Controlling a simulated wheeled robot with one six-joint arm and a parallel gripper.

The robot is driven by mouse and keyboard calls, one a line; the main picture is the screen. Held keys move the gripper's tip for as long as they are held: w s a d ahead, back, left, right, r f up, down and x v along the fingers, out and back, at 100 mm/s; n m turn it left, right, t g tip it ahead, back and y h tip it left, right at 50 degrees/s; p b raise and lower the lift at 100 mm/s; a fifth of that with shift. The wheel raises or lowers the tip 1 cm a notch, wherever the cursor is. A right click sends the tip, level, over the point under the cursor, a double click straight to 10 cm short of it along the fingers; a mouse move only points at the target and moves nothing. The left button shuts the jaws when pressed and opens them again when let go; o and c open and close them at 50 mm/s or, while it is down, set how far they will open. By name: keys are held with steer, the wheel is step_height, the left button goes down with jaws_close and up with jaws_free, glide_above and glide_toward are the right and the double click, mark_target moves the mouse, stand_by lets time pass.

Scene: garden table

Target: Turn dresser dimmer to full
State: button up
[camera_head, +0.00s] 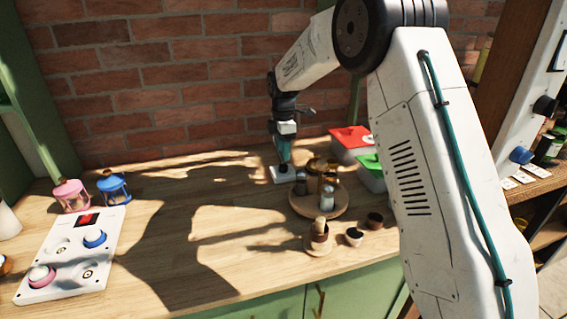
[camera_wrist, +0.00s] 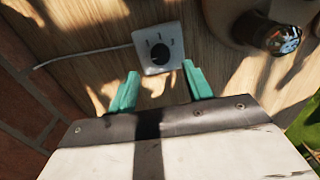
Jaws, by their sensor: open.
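The dimmer (camera_wrist: 172,62) is a small white square box with a round dark knob (camera_wrist: 159,53) and small dark marks on its face. A pale cable runs from it to the left in the wrist view. In the head view the dimmer (camera_head: 284,176) lies on the wooden table near the brick wall. My gripper (camera_wrist: 163,73) has two teal fingers spread apart, one to each side of the dimmer's near edge, with nothing between them. In the head view my gripper (camera_head: 283,158) points down at the dimmer. I cannot tell whether it touches the box.
A round wooden tray (camera_head: 318,205) with jars stands just right of the dimmer. Red-lidded (camera_head: 350,137) and green-lidded (camera_head: 370,165) boxes are behind it. Small cups stand in front. A white panel with knobs (camera_head: 70,258) and two small lanterns are at left. The table's middle is clear.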

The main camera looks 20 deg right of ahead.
mark_target(283, 166)
steer(key=shift+f, duration=2.8)
steer(key=c, duration=1)
